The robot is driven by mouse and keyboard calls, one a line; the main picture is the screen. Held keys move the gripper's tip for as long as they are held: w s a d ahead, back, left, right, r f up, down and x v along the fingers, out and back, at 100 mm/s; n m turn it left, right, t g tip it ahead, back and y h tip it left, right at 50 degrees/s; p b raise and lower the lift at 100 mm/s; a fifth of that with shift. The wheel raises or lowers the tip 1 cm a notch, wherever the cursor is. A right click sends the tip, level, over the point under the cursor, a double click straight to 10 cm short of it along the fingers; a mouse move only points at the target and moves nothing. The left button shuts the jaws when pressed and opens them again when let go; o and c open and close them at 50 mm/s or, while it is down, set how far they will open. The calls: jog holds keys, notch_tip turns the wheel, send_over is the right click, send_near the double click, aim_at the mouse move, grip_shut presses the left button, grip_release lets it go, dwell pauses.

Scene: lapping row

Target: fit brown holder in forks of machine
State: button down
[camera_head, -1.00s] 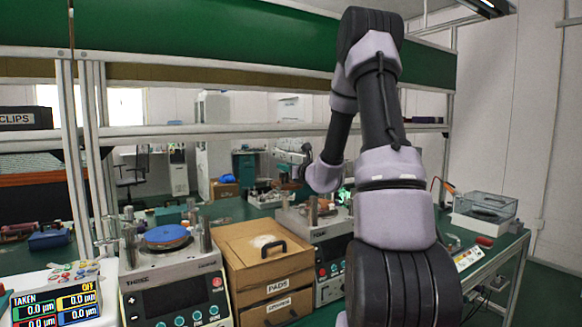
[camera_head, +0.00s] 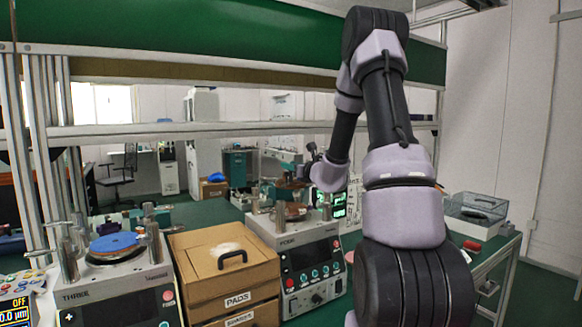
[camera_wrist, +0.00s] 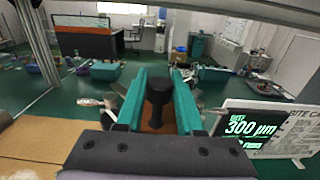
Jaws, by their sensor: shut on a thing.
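In the wrist view my gripper (camera_wrist: 158,98) has its teal fingers shut on the black knob (camera_wrist: 158,88) of the brown holder (camera_wrist: 153,126). Only small brown patches of the holder show between the fingers; its underside is hidden. A grey machine (camera_head: 299,244) with a dark panel of buttons stands left of my arm. Metal posts and a brown round piece (camera_head: 290,211) show on its top. I cannot make out its forks clearly or how far the holder is from them.
A brown drawer box (camera_head: 205,265) labelled PADS stands left of the machine. Another machine (camera_head: 118,285), marked THREE, carries a blue disc (camera_head: 114,243). A lit display (camera_wrist: 249,126) reads 300 µm beside a sign. A clear-lidded case (camera_head: 476,208) stands at right. A shelf rail crosses behind.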

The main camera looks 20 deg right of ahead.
aim_at(291, 181)
jog(key=shift+a+f, duration=0.1)
jog(key=shift+f, duration=2.7)
jog(key=shift+f, duration=1.15)
jog(key=shift+c, duration=2.3)
grip_release()
jog(key=shift+s, duration=0.1)
jog(key=s+d, duration=0.2)
jog(key=s, duration=0.8)
jog(key=shift+s, duration=0.2)
